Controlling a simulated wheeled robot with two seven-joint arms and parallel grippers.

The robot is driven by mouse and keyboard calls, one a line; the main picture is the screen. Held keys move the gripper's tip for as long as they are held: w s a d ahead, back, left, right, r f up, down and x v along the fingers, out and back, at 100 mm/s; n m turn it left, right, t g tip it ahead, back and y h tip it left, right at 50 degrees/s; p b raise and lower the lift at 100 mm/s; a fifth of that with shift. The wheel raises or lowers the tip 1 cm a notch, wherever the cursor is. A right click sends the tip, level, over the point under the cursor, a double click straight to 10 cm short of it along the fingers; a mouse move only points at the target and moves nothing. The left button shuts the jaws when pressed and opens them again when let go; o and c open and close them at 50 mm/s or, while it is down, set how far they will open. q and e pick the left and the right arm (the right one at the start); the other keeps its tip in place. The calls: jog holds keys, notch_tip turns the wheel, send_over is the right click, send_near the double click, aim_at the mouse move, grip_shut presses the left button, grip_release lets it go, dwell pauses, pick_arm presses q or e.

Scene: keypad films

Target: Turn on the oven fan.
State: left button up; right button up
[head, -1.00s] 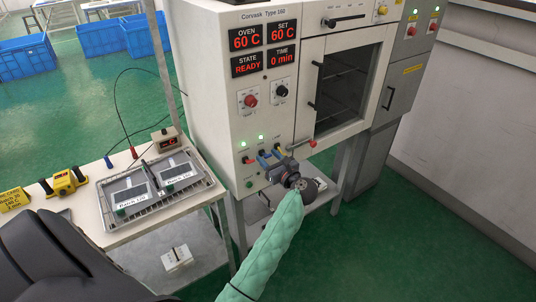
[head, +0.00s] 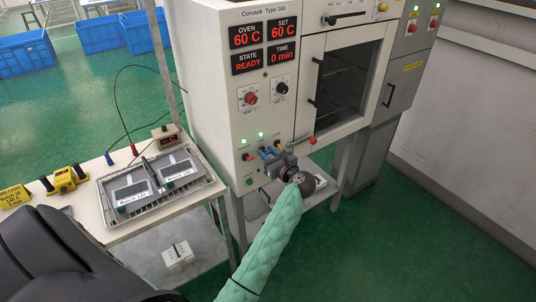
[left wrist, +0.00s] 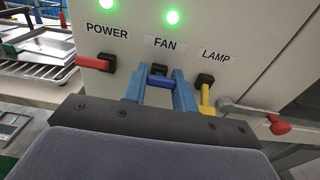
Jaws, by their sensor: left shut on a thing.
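The oven (head: 300,18) stands in the middle of the head view. In the left wrist view its panel has a POWER switch (left wrist: 108,62) with a red lever, a FAN switch (left wrist: 160,71) with a blue lever, and a LAMP switch (left wrist: 206,82) with a yellow lever. Green lights glow above POWER (left wrist: 80,6) and FAN (left wrist: 172,17). My left gripper (head: 270,153) is at the panel, its blue fingers (left wrist: 161,92) on either side of the FAN lever and shut on it. The fingers partly hide the lever, so its exact angle is unclear. My right gripper is not in view.
A red-tipped handle (left wrist: 278,124) sticks out right of the LAMP switch. The oven displays (head: 264,46) read 60 C, READY and 0 min. A side table (head: 85,215) on the left bears a tray (head: 150,205) with two grey plates.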

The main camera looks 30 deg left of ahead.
pick_arm(q)
jog(key=shift+r, duration=0.1)
jog(key=shift+r+h, duration=0.15)
jog(key=shift+h, duration=0.45)
jog(key=shift+a+g+h, duration=0.1)
jog(key=shift+g+h, duration=0.2)
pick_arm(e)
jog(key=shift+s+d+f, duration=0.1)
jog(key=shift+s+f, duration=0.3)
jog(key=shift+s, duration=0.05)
pick_arm(q)
jog(key=o, duration=1)
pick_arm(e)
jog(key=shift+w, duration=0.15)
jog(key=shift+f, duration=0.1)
